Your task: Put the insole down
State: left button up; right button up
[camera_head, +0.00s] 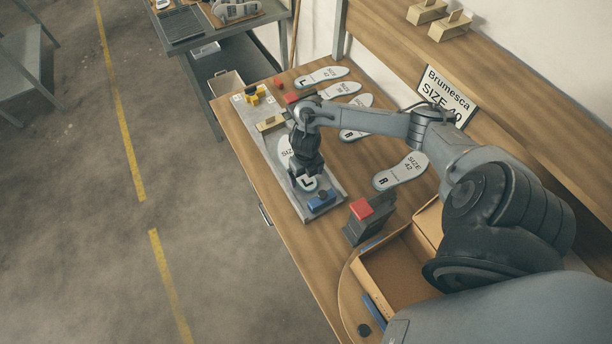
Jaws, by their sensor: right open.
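A pale insole (284,149) lies on the long grey metal plate (329,188) at the left edge of the wooden bench. It has "SIZE" printed near its far end and a black "L" at its near end. My right gripper (306,184) is pointed down over the near end of this insole, with its jaws open. The gripper and wrist hide the insole's middle, and I cannot tell whether the fingers touch it. My left gripper is not in view.
Several other insoles, one marked "SIZE 42 R" (400,172), lie on the bench. A blue block (322,201), brass block (270,124) and yellow piece (254,94) sit on the plate. A red-topped dark stand (361,209) and open cardboard box (393,274) are nearer. A sign (446,94) reads "Brumesca SIZE 40".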

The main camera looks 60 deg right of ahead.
notch_tip(320, 180, up, 10)
jog(key=p, duration=0.3)
jog(key=shift+r, duration=0.2)
dwell(0.3)
